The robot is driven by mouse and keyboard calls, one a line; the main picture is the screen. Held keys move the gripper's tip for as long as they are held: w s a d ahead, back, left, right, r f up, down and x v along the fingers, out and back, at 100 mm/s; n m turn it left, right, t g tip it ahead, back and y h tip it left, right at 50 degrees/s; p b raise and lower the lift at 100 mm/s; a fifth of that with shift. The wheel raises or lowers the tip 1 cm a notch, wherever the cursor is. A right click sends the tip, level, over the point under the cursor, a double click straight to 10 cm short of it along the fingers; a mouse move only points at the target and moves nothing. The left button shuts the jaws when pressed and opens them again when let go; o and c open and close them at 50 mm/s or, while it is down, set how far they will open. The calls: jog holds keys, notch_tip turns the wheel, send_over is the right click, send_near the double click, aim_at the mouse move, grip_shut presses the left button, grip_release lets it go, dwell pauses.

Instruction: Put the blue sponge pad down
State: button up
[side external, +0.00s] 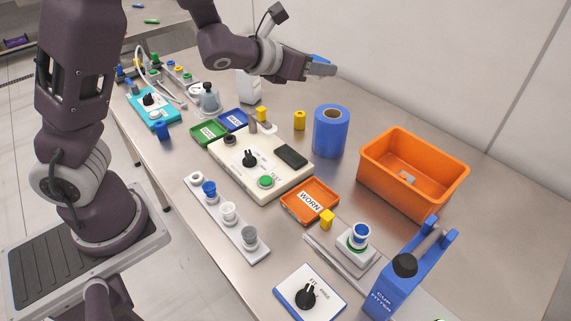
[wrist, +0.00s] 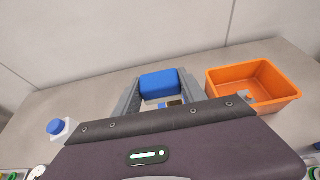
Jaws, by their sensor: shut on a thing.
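My gripper (side external: 320,67) is raised well above the back part of the steel table in the side external view. It is shut on the blue sponge pad (side external: 318,58), which shows only as a small blue edge behind the grey fingers there. In the wrist view the blue sponge pad (wrist: 159,85) sits between the two grey fingers of my gripper (wrist: 158,92), near their tips.
An orange bin (side external: 413,172) stands at the right, with a small grey item inside. A blue roll (side external: 331,132) stands beside it. A white bottle (side external: 248,88) is left of my gripper. A beige control box (side external: 262,168) and orange WORN tray (side external: 310,200) stand nearer.

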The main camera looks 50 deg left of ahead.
jog(key=shift+s+d, duration=0.2)
jog(key=w+a, duration=0.3)
jog(key=a, duration=0.3)
send_over(260, 107)
jog(key=s+d, duration=0.2)
jog(key=d, duration=0.2)
notch_tip(260, 107, down, 6)
jog(key=r, duration=0.1)
jog(key=f, duration=1.8)
jog(key=shift+s+a+f, duration=0.1)
jog(key=shift+a+f, duration=0.05)
jog(key=shift+a, duration=0.15)
jog(key=shift+f, duration=0.1)
jog(key=shift+f, duration=0.1)
jog(key=o, duration=1.1)
jog(key=shift+c, duration=0.2)
